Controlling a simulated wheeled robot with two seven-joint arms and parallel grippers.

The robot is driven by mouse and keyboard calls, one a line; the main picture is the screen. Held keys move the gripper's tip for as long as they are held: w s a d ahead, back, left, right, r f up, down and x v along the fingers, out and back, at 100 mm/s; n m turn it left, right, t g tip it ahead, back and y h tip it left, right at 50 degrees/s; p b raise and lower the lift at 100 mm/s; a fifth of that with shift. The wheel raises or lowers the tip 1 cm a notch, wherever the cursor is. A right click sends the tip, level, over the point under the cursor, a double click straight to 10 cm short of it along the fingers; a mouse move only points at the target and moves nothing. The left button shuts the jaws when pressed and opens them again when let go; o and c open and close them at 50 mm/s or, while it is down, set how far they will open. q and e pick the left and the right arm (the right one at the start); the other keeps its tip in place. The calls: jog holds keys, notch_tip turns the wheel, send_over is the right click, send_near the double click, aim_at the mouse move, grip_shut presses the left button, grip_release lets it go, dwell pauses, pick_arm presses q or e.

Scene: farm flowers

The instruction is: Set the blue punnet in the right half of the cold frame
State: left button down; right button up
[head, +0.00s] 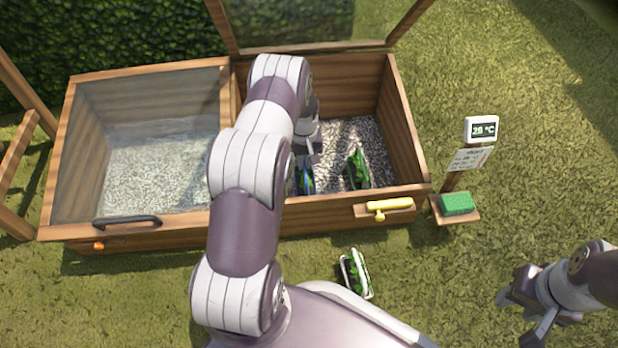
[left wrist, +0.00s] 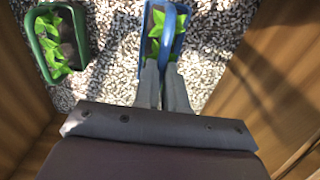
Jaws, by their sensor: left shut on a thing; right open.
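The blue punnet (head: 307,181) with green leaves is inside the right half of the cold frame (head: 402,130), near its front wall. It also shows in the left wrist view (left wrist: 182,22). My right gripper (head: 522,316) is open and empty over the grass at lower right.
A green punnet (head: 358,168) stands on the gravel right of the blue one. The right lid (head: 310,47) is raised; the left glass lid (head: 150,130) is closed. A white punnet (head: 355,272) is on the grass in front. A thermometer post (head: 481,129) stands right, with a green block (head: 457,203).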

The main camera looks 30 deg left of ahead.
pick_arm(q)
notch_tip(320, 180, down, 5)
jog(key=b, duration=0.2)
jog(key=shift+b, duration=0.35)
jog(key=shift+r, duration=0.25)
jog(key=shift+f, duration=0.15)
jog(key=c, duration=1.2)
grip_release()
pick_arm(e)
notch_tip(320, 180, down, 4)
jog(key=shift+r, duration=0.25)
